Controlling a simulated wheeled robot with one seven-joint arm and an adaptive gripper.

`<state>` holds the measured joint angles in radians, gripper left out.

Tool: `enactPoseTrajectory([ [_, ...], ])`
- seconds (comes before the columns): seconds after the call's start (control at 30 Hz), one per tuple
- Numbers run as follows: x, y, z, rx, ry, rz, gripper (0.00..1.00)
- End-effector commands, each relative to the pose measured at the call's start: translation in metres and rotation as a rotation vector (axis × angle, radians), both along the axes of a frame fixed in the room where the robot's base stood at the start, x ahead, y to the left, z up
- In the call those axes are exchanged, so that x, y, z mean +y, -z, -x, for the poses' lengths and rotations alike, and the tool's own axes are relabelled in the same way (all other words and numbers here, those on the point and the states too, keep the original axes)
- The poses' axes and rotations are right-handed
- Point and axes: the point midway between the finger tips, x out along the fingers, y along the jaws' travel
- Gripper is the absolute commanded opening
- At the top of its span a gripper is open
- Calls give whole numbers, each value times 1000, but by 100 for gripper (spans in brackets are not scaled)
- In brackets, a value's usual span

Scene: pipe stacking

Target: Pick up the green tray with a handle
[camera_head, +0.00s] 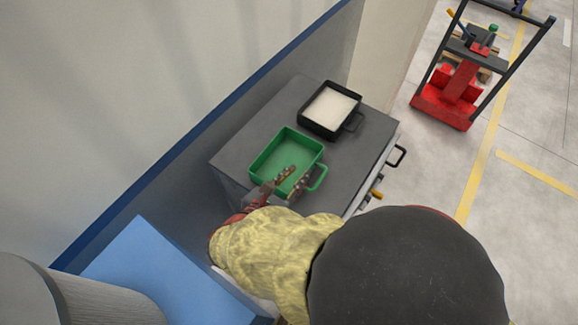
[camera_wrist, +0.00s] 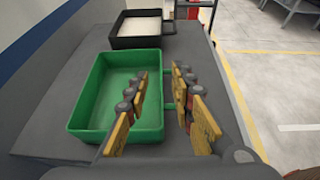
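The green tray (camera_head: 276,158) is a rectangular, empty box lying on the dark grey cabinet top. Its green loop handle (camera_head: 319,179) sticks out on the right side. My gripper (camera_head: 297,178) is over the tray's handle side, open and empty. In the wrist view the green tray (camera_wrist: 95,96) lies ahead and left of my gripper (camera_wrist: 160,74). There the left finger overlaps the tray's inside and right wall, and the right finger is outside that wall. The handle is mostly hidden behind the fingers. Whether a finger touches the tray cannot be told.
A black tray with pale filling (camera_head: 331,108) stands just behind the green one. The grey cabinet (camera_head: 238,148) has side handles and stands against a wall. A blue surface (camera_head: 165,265) is at lower left. A red cart (camera_head: 459,90) stands on the open floor at right.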

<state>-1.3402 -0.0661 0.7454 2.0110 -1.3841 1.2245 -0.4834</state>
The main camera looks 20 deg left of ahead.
Motion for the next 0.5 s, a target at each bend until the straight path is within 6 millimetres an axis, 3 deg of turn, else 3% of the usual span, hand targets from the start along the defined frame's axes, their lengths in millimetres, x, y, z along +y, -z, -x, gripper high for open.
enactPoseTrajectory([
  [0.03,-1,15,0,2,0,5,24],
  [0.23,-1,49,0,1,2,2,24],
  [0.5,-6,53,-18,1,5,-1,24],
])
